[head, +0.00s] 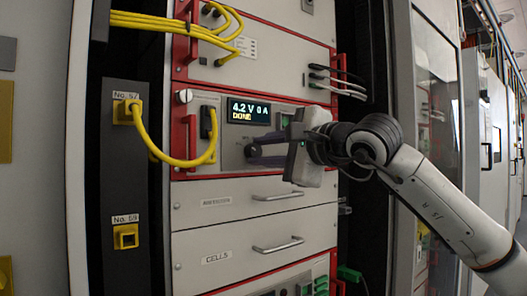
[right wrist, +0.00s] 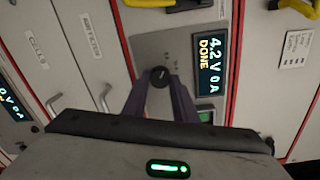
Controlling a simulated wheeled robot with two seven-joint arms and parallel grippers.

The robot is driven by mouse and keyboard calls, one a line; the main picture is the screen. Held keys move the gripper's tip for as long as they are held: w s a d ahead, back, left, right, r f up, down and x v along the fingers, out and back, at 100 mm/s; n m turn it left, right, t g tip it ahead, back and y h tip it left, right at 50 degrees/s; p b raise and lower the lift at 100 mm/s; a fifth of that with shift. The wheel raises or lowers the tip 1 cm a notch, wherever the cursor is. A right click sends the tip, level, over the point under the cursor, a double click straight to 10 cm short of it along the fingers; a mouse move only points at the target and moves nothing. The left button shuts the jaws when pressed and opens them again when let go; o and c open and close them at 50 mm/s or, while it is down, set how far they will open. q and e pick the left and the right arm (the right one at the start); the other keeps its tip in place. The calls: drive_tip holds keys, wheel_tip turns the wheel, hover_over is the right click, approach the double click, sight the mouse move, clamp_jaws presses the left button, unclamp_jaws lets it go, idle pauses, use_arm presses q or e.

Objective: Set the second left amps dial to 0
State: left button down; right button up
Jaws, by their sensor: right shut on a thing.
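The amps dial (right wrist: 160,74) is a small dark round knob on the grey panel of the cycler unit, below the display. The display (head: 249,111) reads "4.2 V 0 A" and "DONE"; it also shows turned on its side in the right wrist view (right wrist: 211,55). My right gripper (head: 252,153) reaches in from the right, and its purple-grey fingers are shut on the dial from both sides. In the head view the fingers largely hide the dial. In the right wrist view the fingertips (right wrist: 160,80) sit at the dial. My left gripper is not in view.
A yellow cable (head: 172,160) loops from the socket labelled No. 57 to a black plug left of the display. Red handles (head: 190,140) flank the unit. Drawers with metal handles (head: 276,196) lie below. Another lit display (right wrist: 12,107) shows in the right wrist view.

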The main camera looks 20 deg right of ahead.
drive_tip(key=o, duration=1)
drive_tip(key=shift+o, duration=0.2)
drive_tip(key=b+v, duration=0.2)
drive_tip(key=v, duration=0.8)
drive_tip(key=shift+s, duration=0.2)
